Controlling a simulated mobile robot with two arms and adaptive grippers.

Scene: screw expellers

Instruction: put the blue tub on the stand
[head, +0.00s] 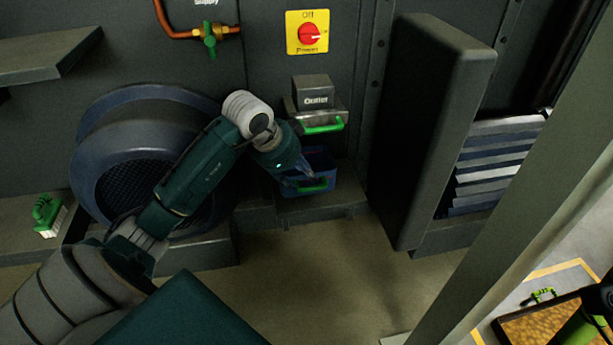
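The blue tub (322,160) with a green front handle (313,186) is below the box marked "Outlet" (313,95). It appears to sit on the low dark stand (322,207), upright as far as I can see. My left gripper (306,174) comes in from the upper left and overlaps the tub's left front, close to the handle. The fingers are small and dark, so I cannot tell whether they are open, touching the handle or shut on it. The arm and gripper hide the tub's left side. I do not see my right gripper.
A red power switch (310,33) and a copper pipe with a green valve (210,40) are on the wall. A tall dark panel (425,130) stands right of the tub. A green brush (48,212) lies at left. A tray (550,328) is at lower right. Floor is clear mid-front.

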